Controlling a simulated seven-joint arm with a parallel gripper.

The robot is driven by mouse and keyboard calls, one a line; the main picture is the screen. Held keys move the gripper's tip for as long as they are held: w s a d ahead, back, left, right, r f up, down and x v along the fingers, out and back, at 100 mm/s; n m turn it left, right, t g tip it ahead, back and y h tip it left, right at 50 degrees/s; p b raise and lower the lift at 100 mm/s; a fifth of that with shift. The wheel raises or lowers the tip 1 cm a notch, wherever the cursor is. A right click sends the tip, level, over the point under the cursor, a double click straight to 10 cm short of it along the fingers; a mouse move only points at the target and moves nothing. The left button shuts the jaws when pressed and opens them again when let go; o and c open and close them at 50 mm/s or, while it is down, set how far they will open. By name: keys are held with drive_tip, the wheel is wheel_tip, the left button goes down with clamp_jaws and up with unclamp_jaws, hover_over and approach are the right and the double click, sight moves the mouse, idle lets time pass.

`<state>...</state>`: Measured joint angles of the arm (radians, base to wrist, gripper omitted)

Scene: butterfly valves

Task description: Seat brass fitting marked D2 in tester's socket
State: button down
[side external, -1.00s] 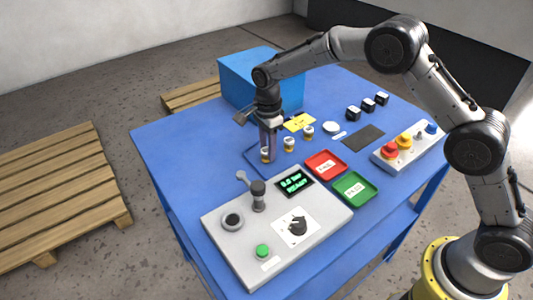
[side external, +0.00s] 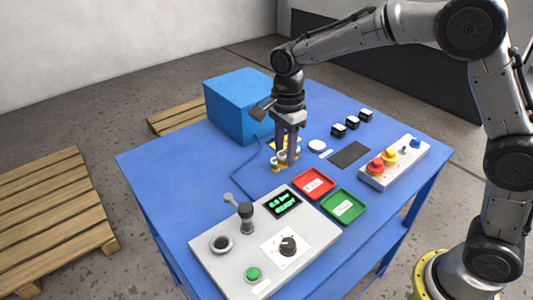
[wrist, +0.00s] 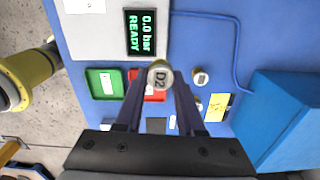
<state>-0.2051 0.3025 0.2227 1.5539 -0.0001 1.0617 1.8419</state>
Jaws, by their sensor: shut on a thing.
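The brass fitting marked D2 (wrist: 160,75) shows its labelled top in the wrist view, between my fingertips. My gripper (wrist: 160,88) is shut on it. In the side view my gripper (side external: 287,162) points down near the other fittings, and the held fitting is hard to separate from them. The tester (side external: 266,240) is a light grey panel at the table's front. Its socket (side external: 222,243) is a dark round hole in a ring at the left, which looks empty. A lever clamp (side external: 246,217) stands beside it.
A red tray (side external: 313,184) and a green tray (side external: 343,206) lie right of the tester. A blue box (side external: 238,108) stands behind. A button box (side external: 394,163) and several black blocks (side external: 352,123) are at the right. Another fitting (wrist: 201,77) stands on the table.

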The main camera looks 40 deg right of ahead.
drive_tip(key=s+r, duration=0.4)
drive_tip(key=r, duration=0.3)
drive_tip(key=a+n, duration=0.6)
drive_tip(key=a, duration=1.5)
drive_tip(key=shift+a+f, duration=0.1)
drive_tip(key=shift+f, duration=6.5)
drive_tip(key=shift+f, duration=0.95)
drive_tip(key=shift+c, duration=2.2)
unclamp_jaws()
